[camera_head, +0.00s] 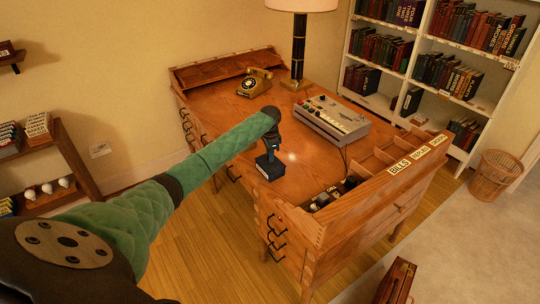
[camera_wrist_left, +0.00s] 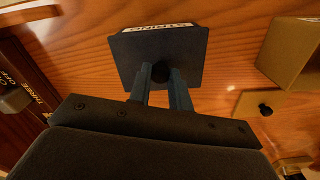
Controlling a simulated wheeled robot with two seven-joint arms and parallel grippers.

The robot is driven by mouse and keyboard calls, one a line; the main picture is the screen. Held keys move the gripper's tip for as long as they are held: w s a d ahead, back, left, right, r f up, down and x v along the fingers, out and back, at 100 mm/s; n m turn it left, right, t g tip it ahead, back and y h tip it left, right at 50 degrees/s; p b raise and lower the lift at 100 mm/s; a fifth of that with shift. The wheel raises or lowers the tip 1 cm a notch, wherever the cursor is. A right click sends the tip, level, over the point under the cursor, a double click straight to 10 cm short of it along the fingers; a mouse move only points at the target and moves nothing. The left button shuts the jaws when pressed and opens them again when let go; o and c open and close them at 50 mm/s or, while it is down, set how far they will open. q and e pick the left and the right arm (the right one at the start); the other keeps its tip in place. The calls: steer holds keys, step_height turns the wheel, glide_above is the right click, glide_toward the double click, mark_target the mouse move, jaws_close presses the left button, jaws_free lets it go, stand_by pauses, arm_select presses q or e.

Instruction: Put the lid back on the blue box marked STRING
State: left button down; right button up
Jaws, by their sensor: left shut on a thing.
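The blue box (camera_head: 270,170) stands on the wooden desk (camera_head: 225,110) near its front left edge. My left gripper (camera_head: 271,150) is directly over it, pointing down. In the left wrist view, the two blue fingers (camera_wrist_left: 161,76) are shut on the dark round knob of the dark blue lid (camera_wrist_left: 185,50). A pale lettered label (camera_wrist_left: 157,27), mostly foreshortened, shows past the lid's far edge. The lid covers my view of the box's inside. I cannot tell whether the lid touches the rim all round. My right gripper is not in view.
A tan box (camera_wrist_left: 290,45) and a flat tan piece with a dark knob (camera_wrist_left: 265,108) lie at the right in the wrist view. On the desk are a telephone (camera_head: 254,83), a lamp (camera_head: 299,50), a grey machine (camera_head: 332,118) and a labelled compartment rack (camera_head: 385,180).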

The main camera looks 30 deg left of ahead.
arm_select(q)
steer(key=shift+p, duration=0.4)
stand_by(0.5)
steer(key=c, duration=0.7)
jaws_free()
steer(key=shift+r+p, duration=3.05)
steer(key=shift+r, duration=0.45)
jaws_close()
